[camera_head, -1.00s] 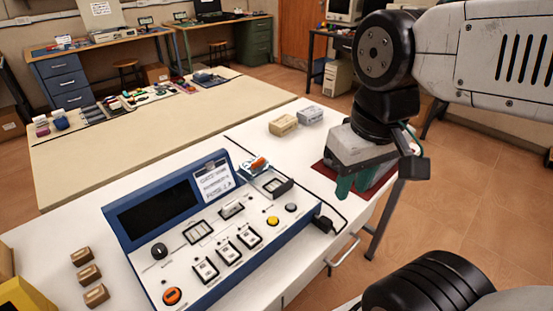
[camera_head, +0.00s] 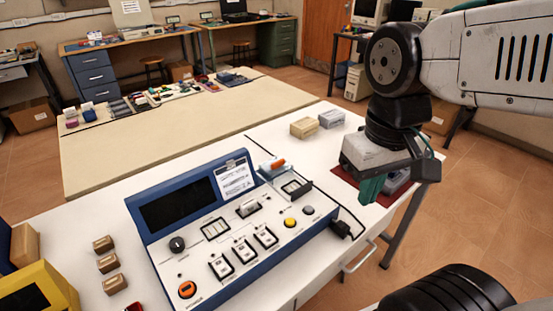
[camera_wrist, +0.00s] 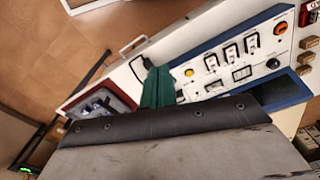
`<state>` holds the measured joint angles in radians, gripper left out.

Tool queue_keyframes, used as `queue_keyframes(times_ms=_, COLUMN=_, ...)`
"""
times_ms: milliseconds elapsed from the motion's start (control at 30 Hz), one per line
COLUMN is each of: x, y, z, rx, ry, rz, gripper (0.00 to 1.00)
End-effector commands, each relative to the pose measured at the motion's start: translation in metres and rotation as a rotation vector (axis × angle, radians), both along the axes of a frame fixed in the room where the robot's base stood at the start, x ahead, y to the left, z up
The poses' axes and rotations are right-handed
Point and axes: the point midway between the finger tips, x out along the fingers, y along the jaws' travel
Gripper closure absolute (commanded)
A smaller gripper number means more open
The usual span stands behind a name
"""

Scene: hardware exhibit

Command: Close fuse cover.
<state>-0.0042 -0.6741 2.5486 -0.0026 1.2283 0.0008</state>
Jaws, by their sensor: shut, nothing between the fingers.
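The blue-framed control panel (camera_head: 205,262) lies on the white table, with a dark screen, switches and buttons. At its upper right corner is a small raised part with an orange-tipped piece (camera_head: 277,164) beside a black-framed slot (camera_head: 296,187). This may be the fuse holder and its cover; I cannot tell the cover's exact angle. My gripper (camera_head: 371,189) is to the right of the panel, above the red mat, apart from the panel. Its green fingers are together and empty. In the wrist view the fingers (camera_wrist: 158,87) point toward the panel (camera_wrist: 240,58), whose near edge is partly hidden by my gripper.
A red mat (camera_head: 344,174) with a grey item (camera_head: 398,181) lies under my gripper. Two small boxes (camera_head: 304,127) stand behind the panel. Several brown blocks (camera_head: 109,263) and a yellow case (camera_head: 45,290) are at left. A black cable and plug (camera_head: 341,229) lie at the panel's right.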

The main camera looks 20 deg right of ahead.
Motion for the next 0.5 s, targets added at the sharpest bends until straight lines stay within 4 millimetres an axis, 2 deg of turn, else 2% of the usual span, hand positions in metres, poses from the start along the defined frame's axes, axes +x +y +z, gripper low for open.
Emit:
queue_keyframes(times_ms=167, x=0.047, y=0.006, z=-0.011, rx=0.018, ry=0.079, rz=0.017, gripper=1.00)
queue_keyframes(times_ms=267, x=0.083, y=0.011, z=-0.018, rx=0.031, ry=0.085, rz=0.041, gripper=1.00)
queue_keyframes(times_ms=500, x=0.184, y=0.025, z=-0.049, rx=0.067, ry=0.038, rz=0.124, gripper=1.00)
